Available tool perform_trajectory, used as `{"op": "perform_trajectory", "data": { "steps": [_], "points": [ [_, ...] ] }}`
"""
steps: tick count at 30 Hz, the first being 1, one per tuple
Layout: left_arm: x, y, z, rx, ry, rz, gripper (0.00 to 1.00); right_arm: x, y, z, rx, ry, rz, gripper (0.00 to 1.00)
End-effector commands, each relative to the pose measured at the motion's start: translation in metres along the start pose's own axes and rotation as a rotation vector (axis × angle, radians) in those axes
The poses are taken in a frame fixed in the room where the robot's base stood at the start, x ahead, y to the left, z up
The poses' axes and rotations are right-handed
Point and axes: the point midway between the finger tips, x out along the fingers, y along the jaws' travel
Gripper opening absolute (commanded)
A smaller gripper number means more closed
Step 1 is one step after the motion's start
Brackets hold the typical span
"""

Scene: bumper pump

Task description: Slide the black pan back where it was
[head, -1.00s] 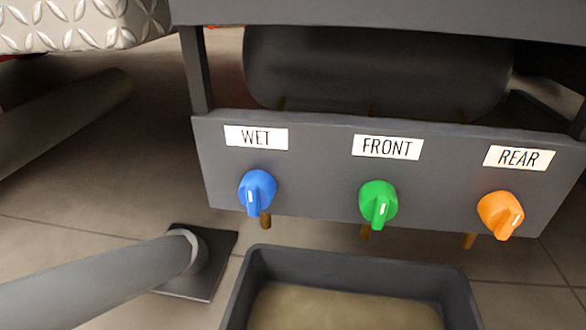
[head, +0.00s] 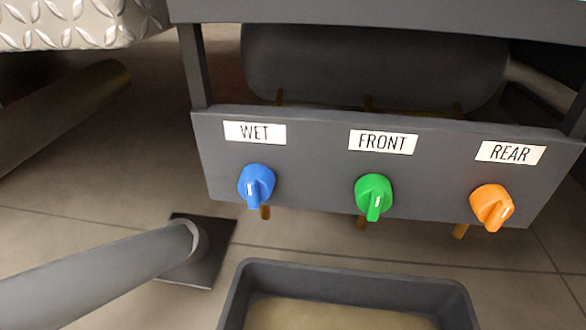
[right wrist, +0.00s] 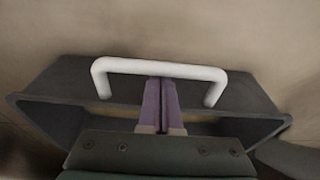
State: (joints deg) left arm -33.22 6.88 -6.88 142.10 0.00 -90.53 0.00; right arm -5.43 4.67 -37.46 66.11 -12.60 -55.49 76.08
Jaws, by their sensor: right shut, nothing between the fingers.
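The black pan (head: 350,272) is a rectangular tray on the floor at the bottom of the head view, in front of the valve panel. Tan liquid or floor-coloured content shows inside it, and its near end is cut off. In the right wrist view, the pan (right wrist: 65,83) has a white bar handle (right wrist: 200,71) on its outer wall. My right gripper (right wrist: 160,82) is shut and empty, with its purple fingertips right at the middle of the handle bar; I cannot tell whether they touch it. My left gripper is not in view.
A dark panel (head: 310,158) labelled WET, FRONT and REAR carries blue, green and orange knobs, with brass stubs below. A dark tank (head: 375,65) lies behind it. A grey post on a square foot (head: 205,265) stands left of the pan. Tiled floor shows between pan and panel.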

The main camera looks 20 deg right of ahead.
Motion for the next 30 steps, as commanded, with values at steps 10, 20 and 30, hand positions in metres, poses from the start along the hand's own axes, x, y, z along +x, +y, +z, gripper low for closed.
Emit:
{"op": "perform_trajectory", "data": {
  "steps": [10,20,30],
  "points": [
    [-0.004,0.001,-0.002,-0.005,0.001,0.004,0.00,-0.005,0.000,0.023,0.000,-0.005,0.001,0.00],
    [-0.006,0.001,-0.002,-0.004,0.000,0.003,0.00,-0.008,0.000,0.042,-0.001,-0.005,0.001,0.00],
    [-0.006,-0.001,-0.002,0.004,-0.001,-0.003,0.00,-0.011,0.000,0.058,-0.001,-0.003,0.001,0.00]
  ]
}}
